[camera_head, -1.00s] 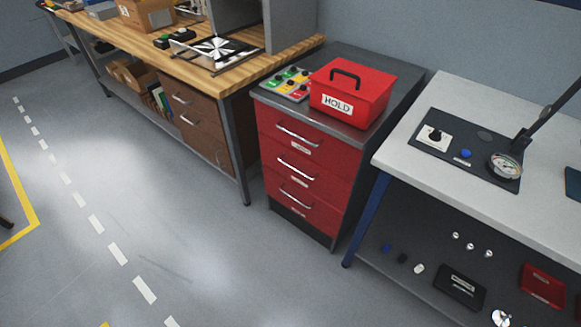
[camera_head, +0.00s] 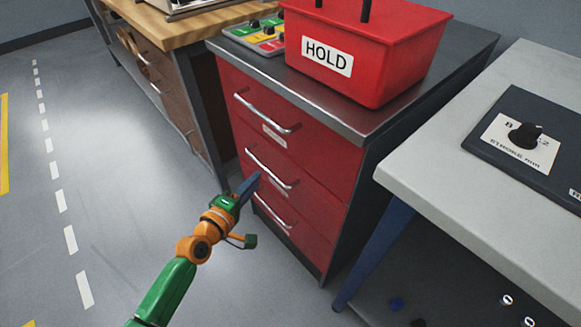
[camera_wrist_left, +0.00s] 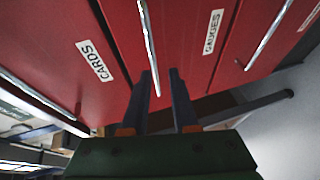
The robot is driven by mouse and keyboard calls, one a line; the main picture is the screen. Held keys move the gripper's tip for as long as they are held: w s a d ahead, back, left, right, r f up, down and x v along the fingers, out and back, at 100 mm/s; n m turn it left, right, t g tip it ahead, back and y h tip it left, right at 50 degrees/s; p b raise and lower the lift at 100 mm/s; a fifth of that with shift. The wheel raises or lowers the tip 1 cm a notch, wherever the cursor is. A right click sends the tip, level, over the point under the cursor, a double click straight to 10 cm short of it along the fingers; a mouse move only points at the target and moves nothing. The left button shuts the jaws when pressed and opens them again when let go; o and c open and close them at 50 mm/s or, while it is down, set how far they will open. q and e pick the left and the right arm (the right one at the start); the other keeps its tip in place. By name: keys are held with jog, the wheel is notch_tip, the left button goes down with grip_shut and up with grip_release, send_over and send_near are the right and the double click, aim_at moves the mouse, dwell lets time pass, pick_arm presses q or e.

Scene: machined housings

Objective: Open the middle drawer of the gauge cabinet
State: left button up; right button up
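The gauge cabinet (camera_head: 352,205) is red with a grey top and three drawers, all closed. The middle drawer (camera_head: 308,193) has a silver bar handle (camera_head: 268,168); its handle (camera_wrist_left: 149,45) and a label reading like "GAUGES" (camera_wrist_left: 213,32) show in the left wrist view. My left gripper (camera_head: 250,184) is at the front of this drawer, by its handle. In the left wrist view the two dark fingers (camera_wrist_left: 161,90) are apart, with the end of the middle handle appearing between them. Whether they touch it cannot be told. My right gripper is out of view.
A white bench (camera_head: 440,165) is close on the right, a wooden workbench (camera_head: 178,28) on the left. The floor in front is clear.

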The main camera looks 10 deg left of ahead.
aim_at(265, 166)
pick_arm(q)
jog(key=x, duration=0.2)
jog(key=b+x, duration=0.1)
jog(key=x, duration=0.1)
jog(key=r+b+x, duration=0.1)
jog(key=x, duration=0.1)
jog(key=shift+w+f, duration=0.1)
jog(key=shift+w, duration=0.15)
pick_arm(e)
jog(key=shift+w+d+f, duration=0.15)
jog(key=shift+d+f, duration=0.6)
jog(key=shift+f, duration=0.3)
pick_arm(q)
grip_shut()
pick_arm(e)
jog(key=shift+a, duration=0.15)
